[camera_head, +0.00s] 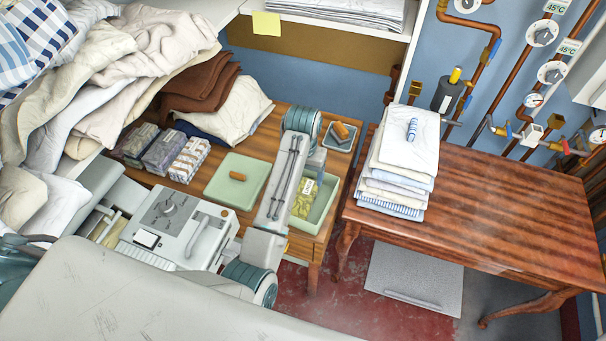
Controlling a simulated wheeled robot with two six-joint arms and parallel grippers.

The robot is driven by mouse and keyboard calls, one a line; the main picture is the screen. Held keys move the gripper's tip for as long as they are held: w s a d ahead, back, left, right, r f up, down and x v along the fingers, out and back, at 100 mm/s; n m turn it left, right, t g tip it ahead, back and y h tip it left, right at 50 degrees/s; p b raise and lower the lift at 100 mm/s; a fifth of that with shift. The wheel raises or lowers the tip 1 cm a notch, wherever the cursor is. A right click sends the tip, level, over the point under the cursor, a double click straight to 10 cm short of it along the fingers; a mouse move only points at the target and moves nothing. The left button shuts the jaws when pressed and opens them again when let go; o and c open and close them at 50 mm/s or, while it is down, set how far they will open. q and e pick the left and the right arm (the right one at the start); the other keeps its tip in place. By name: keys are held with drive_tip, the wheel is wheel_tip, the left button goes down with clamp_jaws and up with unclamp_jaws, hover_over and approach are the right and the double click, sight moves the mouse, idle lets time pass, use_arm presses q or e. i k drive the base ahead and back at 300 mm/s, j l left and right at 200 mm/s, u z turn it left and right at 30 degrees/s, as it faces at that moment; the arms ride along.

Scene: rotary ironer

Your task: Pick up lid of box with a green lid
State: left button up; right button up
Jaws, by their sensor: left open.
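The pale green lid (222,187) has a small wooden handle (237,176) on top. It appears to lie flat on the small wooden table, left of my arm. An open pale green box (324,210) with yellow-green contents and a label stands to the right, partly hidden by my arm. My left arm rises from the bottom middle and bends down at its upper joint. My left gripper (316,163) is open, mostly hidden behind the arm, near the back of the open box and apart from the lid. My right gripper is out of view.
A grey-blue lidded container (341,144) with a wooden handle stands behind the box. The ironer's control panel (170,225) is in front. A linen stack (400,165) sits on the right table (500,205).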

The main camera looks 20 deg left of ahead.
sight(237, 183)
drive_tip(key=u, duration=1.1)
